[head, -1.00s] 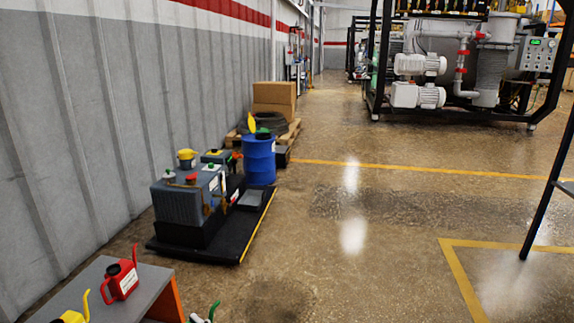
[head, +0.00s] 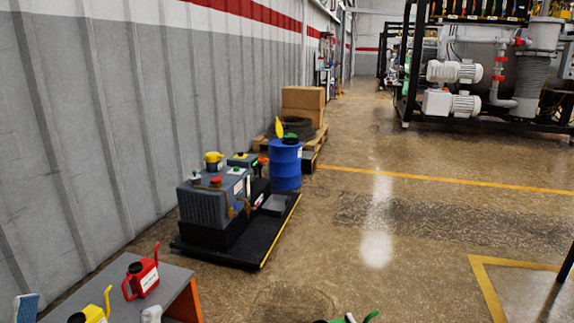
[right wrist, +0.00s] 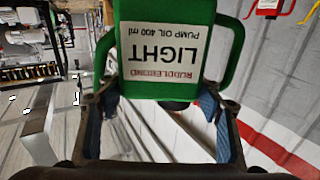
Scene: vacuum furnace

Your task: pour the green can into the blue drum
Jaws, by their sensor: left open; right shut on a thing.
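The blue drum (head: 286,168) stands upright on the floor by the wall, ahead of me. A yellow piece (head: 279,127) and a dark top with some green show on it. The green can (head: 348,319) only just shows at the bottom edge of the head view. In the right wrist view the green can (right wrist: 177,85), labelled LIGHT pump oil, fills the top and looks upside down. My right gripper (right wrist: 160,115) is shut on it, well away from the drum. My left gripper (head: 88,311) is open at the bottom left, only its fingertips showing.
A red can (head: 145,279) and a yellow can (head: 95,315) stand on a grey bench (head: 172,279). A black platform (head: 277,234) with a grey pump unit (head: 203,205) lies before the drum. Boxes (head: 303,103) stand behind.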

